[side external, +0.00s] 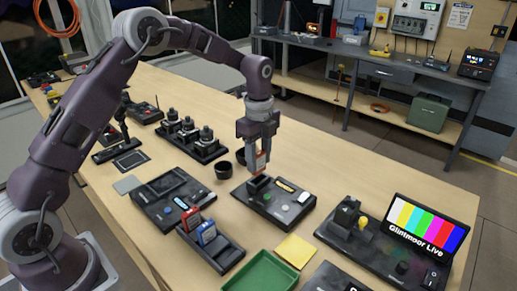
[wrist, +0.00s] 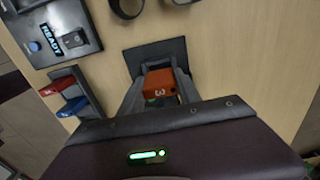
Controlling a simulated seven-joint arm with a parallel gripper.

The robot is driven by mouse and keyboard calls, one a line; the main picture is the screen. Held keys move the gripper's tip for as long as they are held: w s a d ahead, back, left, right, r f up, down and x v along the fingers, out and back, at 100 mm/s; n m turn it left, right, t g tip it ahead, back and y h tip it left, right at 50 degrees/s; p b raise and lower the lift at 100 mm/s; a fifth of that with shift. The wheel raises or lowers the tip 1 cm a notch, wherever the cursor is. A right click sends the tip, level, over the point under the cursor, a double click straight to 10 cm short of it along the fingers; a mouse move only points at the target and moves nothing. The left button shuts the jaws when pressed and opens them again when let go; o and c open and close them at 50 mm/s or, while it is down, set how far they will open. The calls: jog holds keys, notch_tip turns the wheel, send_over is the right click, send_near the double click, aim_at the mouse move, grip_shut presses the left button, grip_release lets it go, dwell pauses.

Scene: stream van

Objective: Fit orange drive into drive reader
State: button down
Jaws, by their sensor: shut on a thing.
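The orange drive (side external: 262,162) is in my gripper (side external: 260,153). A gap seems to show between the drive and the slot block.
A rack (side external: 226,254) holding a red drive (side external: 193,219) and a blue drive (side external: 206,232) stands nearby. A dark panel marked READY (wrist: 50,40), dark cups (side external: 222,170), a green tray (side external: 262,274) and a colour-bar screen (side external: 425,228) surround the device.

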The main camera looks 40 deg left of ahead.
aim_at(259, 172)
jog(key=shift+f, duration=0.6)
jog(key=shift+f, duration=1.5)
dwell(0.6)
jog(key=c, duration=0.8)
grip_release()
jog(key=shift+o, duration=0.2)
notch_tip(259, 172, up, 6)
jog(key=shift+r, duration=0.5)
